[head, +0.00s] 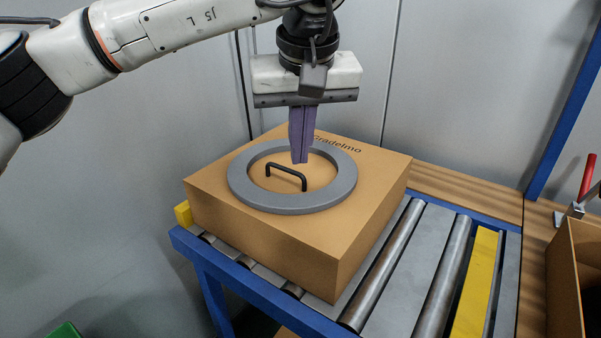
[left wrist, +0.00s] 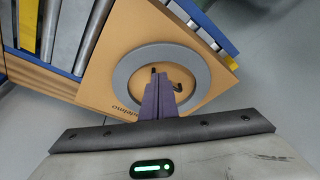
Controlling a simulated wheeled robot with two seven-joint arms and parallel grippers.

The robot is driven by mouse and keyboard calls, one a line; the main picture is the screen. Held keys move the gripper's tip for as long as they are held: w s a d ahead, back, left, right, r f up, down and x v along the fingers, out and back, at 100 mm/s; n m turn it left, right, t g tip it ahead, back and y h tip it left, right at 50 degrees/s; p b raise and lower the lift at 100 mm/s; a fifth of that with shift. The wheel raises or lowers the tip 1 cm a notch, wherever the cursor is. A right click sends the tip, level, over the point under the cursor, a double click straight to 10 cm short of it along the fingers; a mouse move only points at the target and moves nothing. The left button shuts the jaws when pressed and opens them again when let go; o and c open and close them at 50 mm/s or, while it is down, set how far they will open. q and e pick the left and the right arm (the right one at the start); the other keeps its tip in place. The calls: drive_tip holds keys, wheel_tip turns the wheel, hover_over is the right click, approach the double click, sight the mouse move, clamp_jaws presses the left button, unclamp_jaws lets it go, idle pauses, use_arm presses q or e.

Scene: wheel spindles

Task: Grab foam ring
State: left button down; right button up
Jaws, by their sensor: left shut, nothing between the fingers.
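A flat grey foam ring (head: 245,193) lies on top of a cardboard box (head: 250,242). It also shows in the left wrist view (left wrist: 126,69). A black handle (head: 285,172) stands on the box top inside the ring's opening. My left gripper (head: 299,160) is above the ring, pointing down, with its purple fingers shut together and nothing between them. In the head view its fingertips overlap the ring's opening near the handle; exact height above the box is hard to tell. My right gripper is in neither view.
The box sits on a roller conveyor (head: 385,262) with a blue frame and a yellow strip (head: 475,285). An open cardboard box (head: 562,285) stands at the right edge, with a red-handled tool (head: 587,178) behind it. Grey wall panels stand behind. Rollers right of the box are clear.

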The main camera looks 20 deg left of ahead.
use_arm(q)
drive_tip(key=x, duration=0.9)
drive_tip(key=shift+w+a+f, duration=0.15)
drive_tip(key=shift+w+a, duration=0.1)
drive_tip(key=shift+a, duration=0.15)
